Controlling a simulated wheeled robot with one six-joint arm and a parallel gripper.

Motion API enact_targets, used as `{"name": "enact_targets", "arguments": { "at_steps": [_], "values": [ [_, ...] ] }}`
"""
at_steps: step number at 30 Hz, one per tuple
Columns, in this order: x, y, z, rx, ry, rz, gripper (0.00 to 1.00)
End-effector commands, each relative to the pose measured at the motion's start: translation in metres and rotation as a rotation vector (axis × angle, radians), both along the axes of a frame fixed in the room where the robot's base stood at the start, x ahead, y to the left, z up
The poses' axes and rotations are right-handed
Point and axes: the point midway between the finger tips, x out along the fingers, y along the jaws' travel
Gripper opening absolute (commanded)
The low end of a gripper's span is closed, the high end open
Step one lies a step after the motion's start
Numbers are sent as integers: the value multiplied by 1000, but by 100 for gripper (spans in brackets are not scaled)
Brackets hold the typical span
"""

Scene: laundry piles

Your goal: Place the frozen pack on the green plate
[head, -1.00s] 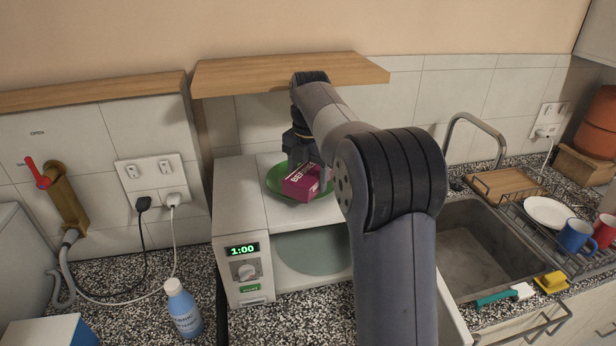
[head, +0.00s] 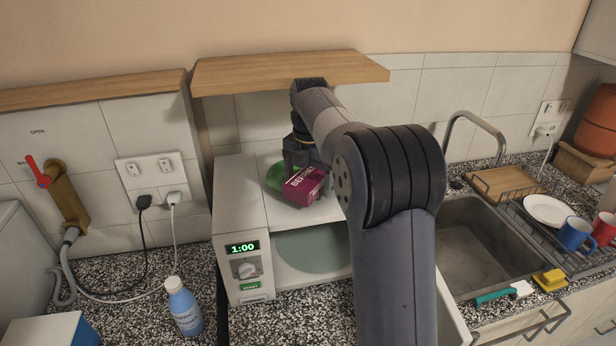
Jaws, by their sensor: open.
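The frozen pack (head: 304,187) is a small purple-red box with white lettering. It sits tilted at the front right of the green plate (head: 274,178), on top of the white microwave (head: 235,208). The pack overlaps the plate in the picture and covers its right part; I cannot tell whether it rests on the plate or is just above it. My gripper (head: 301,168) is open, with its fingers pointing down right at the back of the pack. Its fingertips are partly hidden behind the pack.
A wooden shelf (head: 250,74) hangs close above my gripper. A blue-white bottle (head: 183,308) stands on the counter at the left front. The sink (head: 468,245) and dish rack with a white plate (head: 549,210) and mugs are at the right.

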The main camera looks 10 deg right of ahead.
Motion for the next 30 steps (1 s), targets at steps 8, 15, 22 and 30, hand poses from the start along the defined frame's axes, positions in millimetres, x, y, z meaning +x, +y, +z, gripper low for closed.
{"name": "enact_targets", "arguments": {
  "at_steps": [8,15,22,30],
  "values": [
    [0,0,27,0,-6,0,86],
    [-1,-1,75,0,-4,0,86],
    [-2,-2,109,0,-3,0,86],
    [-2,-2,122,0,0,0,86]
  ]
}}
